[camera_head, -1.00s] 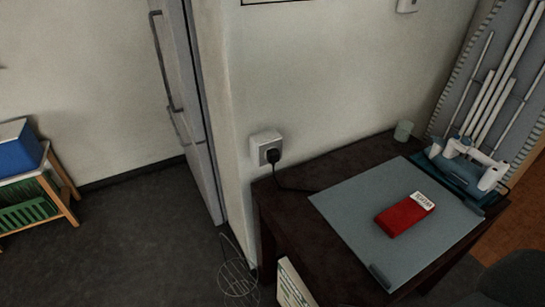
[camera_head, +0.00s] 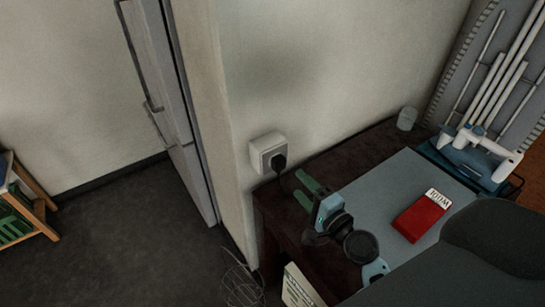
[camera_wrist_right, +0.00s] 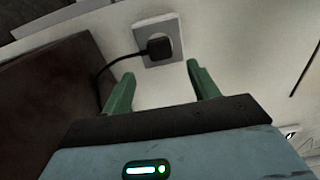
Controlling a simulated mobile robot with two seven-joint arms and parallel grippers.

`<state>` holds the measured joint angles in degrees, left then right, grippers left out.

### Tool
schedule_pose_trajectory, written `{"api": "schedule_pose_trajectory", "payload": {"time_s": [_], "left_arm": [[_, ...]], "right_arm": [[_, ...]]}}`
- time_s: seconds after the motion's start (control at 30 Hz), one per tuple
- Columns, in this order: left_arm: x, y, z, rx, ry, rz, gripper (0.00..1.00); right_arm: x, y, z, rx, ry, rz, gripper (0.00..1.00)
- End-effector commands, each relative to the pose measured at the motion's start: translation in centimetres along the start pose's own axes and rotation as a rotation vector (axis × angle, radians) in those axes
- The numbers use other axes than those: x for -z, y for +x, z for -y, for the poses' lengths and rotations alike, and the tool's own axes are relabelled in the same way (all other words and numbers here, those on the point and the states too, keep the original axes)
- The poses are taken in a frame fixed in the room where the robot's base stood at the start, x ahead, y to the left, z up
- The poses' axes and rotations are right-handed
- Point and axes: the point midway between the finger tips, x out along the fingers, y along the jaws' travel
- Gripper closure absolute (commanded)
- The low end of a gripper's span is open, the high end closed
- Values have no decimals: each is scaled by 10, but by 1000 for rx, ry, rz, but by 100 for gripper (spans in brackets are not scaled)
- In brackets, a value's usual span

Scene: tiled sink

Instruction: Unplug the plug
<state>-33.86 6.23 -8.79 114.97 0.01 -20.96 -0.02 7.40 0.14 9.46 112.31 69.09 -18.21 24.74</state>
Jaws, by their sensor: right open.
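The black plug (camera_head: 279,161) sits in the white wall socket (camera_head: 262,149), just above the left end of the dark desk. Its black cord hangs from it toward the desk. My right gripper (camera_head: 304,190) has green fingers and is to the right of and below the plug in the head view, apart from it. In the right wrist view the plug (camera_wrist_right: 159,46) and socket (camera_wrist_right: 149,28) lie ahead, beyond the fingertips. The right gripper (camera_wrist_right: 160,77) is open and empty there, with the plug between the fingers' directions. My left gripper is not in view.
The dark desk (camera_head: 359,150) carries a grey mat (camera_head: 372,187), a red box (camera_head: 421,216), a small cup (camera_head: 407,118) and a blue-white rack (camera_head: 470,160). A wire basket (camera_head: 241,287) is on the floor. A tall door (camera_head: 165,90) stands left of the wall corner.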

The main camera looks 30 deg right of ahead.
Motion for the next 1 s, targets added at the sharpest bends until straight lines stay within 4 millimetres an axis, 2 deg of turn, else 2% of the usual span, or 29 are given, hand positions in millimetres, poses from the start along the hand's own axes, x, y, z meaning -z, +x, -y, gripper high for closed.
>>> {"api": "schedule_pose_trajectory", "payload": {"time_s": [0.13,0.37,0.7,1.0], "left_arm": [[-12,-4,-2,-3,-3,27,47],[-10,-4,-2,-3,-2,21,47],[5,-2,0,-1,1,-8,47],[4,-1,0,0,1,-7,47]], "right_arm": [[0,0,0,0,-1,1,40],[0,6,0,0,-2,1,40],[0,46,1,2,-1,0,40],[0,79,0,0,-3,1,40]]}}
